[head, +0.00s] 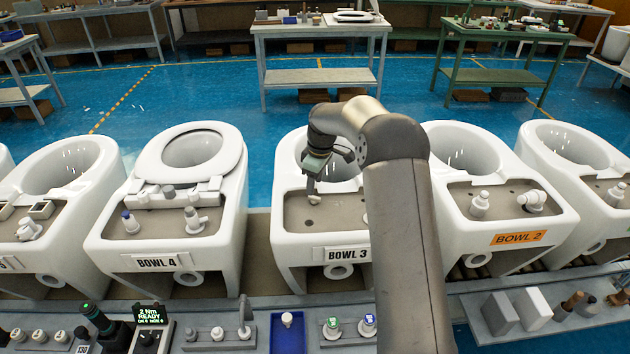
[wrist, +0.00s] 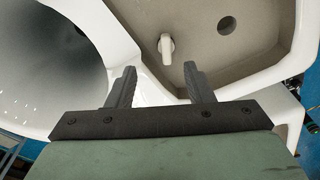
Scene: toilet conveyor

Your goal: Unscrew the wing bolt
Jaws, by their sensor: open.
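The wing bolt (head: 314,199) is a small white piece on the beige rear deck of the toilet labelled BOWL 3 (head: 347,254). In the wrist view the wing bolt (wrist: 166,47) looks pale and narrow, with a flat wing, and it stands just beyond the fingertips. My gripper (head: 312,188) is above the deck, close to the bolt. In the wrist view my gripper (wrist: 160,69) is open with nothing between its two dark fingers. The bolt lines up roughly with the gap between them. Whether a finger touches it cannot be told.
A hole (wrist: 227,25) is in the deck to the right of the bolt. The bowl opening (wrist: 50,70) lies to the left. BOWL 4 (head: 158,262) and BOWL 2 (head: 519,238) stand on either side. A blue tray (head: 274,335) and tool holders line the front.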

